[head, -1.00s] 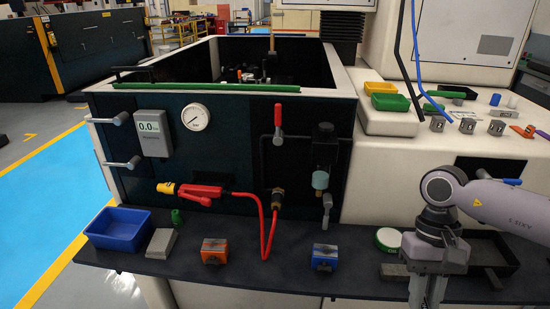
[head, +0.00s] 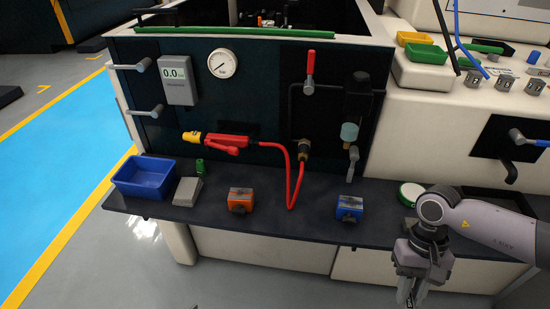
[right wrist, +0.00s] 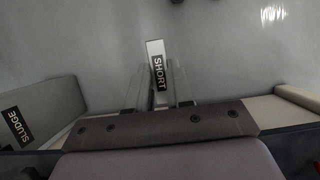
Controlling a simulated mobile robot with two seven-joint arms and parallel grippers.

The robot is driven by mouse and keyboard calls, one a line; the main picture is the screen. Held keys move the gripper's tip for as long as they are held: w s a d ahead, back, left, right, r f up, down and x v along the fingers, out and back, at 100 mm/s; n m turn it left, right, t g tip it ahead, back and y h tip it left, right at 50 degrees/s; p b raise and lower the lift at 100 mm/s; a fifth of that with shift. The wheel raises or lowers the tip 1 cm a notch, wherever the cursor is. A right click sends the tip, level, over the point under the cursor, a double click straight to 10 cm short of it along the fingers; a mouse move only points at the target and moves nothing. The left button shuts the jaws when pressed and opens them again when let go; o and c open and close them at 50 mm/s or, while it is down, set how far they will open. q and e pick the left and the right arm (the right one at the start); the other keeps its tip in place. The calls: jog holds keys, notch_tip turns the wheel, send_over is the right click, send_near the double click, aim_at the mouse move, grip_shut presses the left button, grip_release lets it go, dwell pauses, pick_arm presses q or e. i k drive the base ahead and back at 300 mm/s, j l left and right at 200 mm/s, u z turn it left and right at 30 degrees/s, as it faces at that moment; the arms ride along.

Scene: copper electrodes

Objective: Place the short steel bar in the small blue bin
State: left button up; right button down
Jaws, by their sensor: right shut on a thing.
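In the head view my right gripper (head: 411,292) points down at the lower right, by the bench's front edge, and the bar is hard to make out there. The small blue bin (head: 141,189) stands at the left end of the dark bench, well to the left of the gripper. It looks empty. My left gripper is not in view.
A grey SLUDGE-labelled surface (right wrist: 40,100) lies beside the gripper.

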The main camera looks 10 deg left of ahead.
aim_at(150, 184)
jog(key=j, duration=1.35)
jog(key=i+j, duration=0.1)
jog(key=j, duration=1.3)
jog(key=i+z, duration=0.05)
